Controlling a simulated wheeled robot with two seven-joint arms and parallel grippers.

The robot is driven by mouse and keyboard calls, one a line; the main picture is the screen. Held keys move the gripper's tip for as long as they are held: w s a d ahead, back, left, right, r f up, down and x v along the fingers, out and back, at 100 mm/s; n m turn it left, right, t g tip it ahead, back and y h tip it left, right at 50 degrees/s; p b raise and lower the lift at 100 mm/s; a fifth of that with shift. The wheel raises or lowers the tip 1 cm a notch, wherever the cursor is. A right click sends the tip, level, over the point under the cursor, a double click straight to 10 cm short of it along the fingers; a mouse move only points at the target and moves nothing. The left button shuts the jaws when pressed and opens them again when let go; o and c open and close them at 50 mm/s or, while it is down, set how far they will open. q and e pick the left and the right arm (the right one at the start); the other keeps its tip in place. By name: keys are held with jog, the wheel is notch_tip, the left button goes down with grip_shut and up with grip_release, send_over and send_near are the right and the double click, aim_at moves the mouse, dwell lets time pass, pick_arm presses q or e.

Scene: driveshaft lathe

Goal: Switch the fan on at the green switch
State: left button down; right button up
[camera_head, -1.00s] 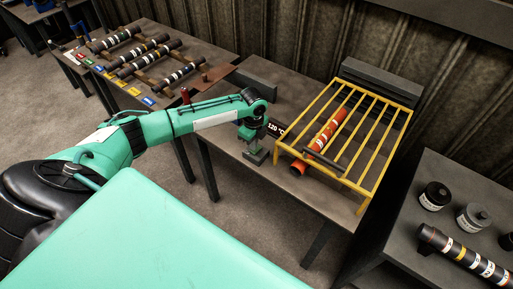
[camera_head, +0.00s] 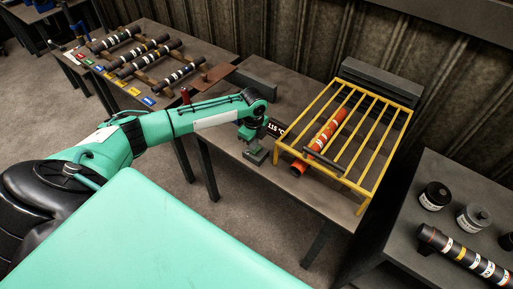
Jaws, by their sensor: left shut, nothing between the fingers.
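My left gripper (camera_head: 254,147) is shut and empty, pointing down at a small grey switch box (camera_head: 258,158) near the front edge of the middle table. The gripper covers most of the box, so I cannot tell how the green switch is set or whether the fingers touch it. A display beside it (camera_head: 276,128) reads 115 °C. A glowing orange shaft (camera_head: 326,136) lies under a yellow barred guard (camera_head: 362,158). A dark grey slatted unit (camera_head: 380,80), perhaps the fan, stands behind the guard. My right gripper is out of view.
The left table (camera_head: 205,51) holds several dark banded shafts on racks. A red-topped post (camera_head: 185,96) stands near its right end. The right table (camera_head: 418,168) holds dark and grey canisters and a banded shaft (camera_head: 462,252). A corrugated wall closes the back.

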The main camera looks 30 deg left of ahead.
pick_arm(q)
jog(key=shift+f, duration=0.45)
dwell(0.3)
jog(key=shift+f+b, duration=0.45)
jog(key=shift+f, duration=0.05)
dwell(0.3)
notch_tip(320, 180, up, 5)
jog(key=p, duration=0.5)
jog(key=shift+r, duration=0.1)
jog(key=shift+r+p, duration=0.95)
jog(key=shift+p, duration=0.05)
